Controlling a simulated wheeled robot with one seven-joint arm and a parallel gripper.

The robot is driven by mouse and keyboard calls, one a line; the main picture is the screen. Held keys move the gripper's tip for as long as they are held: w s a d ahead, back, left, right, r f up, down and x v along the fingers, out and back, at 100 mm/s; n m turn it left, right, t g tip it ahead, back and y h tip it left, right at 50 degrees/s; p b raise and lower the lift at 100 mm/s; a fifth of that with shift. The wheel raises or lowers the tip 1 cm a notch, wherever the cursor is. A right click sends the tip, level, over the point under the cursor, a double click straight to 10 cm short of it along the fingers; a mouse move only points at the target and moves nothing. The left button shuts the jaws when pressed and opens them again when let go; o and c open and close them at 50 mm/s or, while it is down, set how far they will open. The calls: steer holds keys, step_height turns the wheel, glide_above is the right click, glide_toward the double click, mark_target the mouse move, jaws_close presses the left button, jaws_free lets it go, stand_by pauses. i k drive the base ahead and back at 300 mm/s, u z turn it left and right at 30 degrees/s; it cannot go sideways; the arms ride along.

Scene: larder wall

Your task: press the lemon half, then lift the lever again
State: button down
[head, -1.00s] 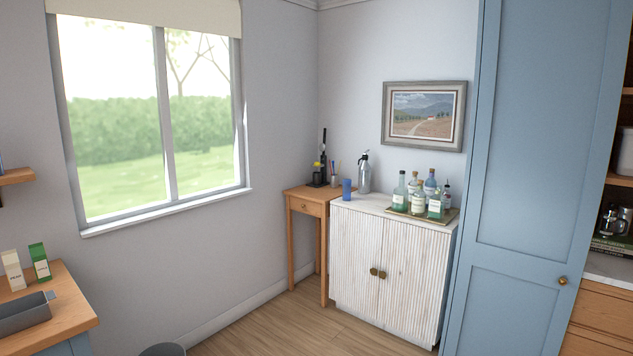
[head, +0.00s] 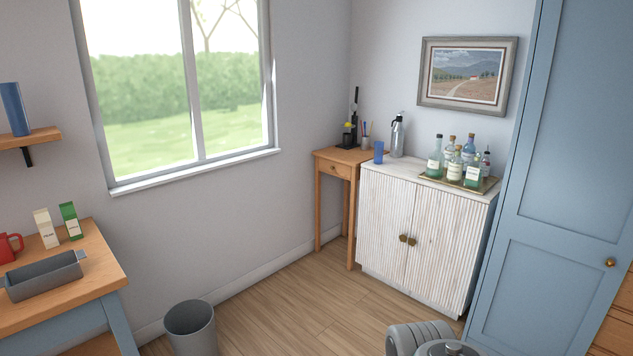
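A small black lever press (head: 346,142) stands on the narrow wooden side table (head: 331,157) in the far corner, between the window wall and the white cabinet. Its black lever (head: 355,98) points up. A small yellow thing, seemingly the lemon half (head: 347,126), shows at the press, too small to tell exactly how it sits. My gripper is not in view.
Right of the press are a pen cup (head: 366,143), a blue cup (head: 378,153), a metal siphon (head: 397,137) and bottles on a tray (head: 431,179), on or near the white cabinet (head: 388,213). A grey bin (head: 190,326) stands on otherwise open floor.

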mark_target(353, 107)
steer(key=z, duration=0.2)
steer(key=i, duration=2.8)
steer(key=u, duration=0.25)
steer(key=i, duration=2.35)
steer(key=u, duration=0.35)
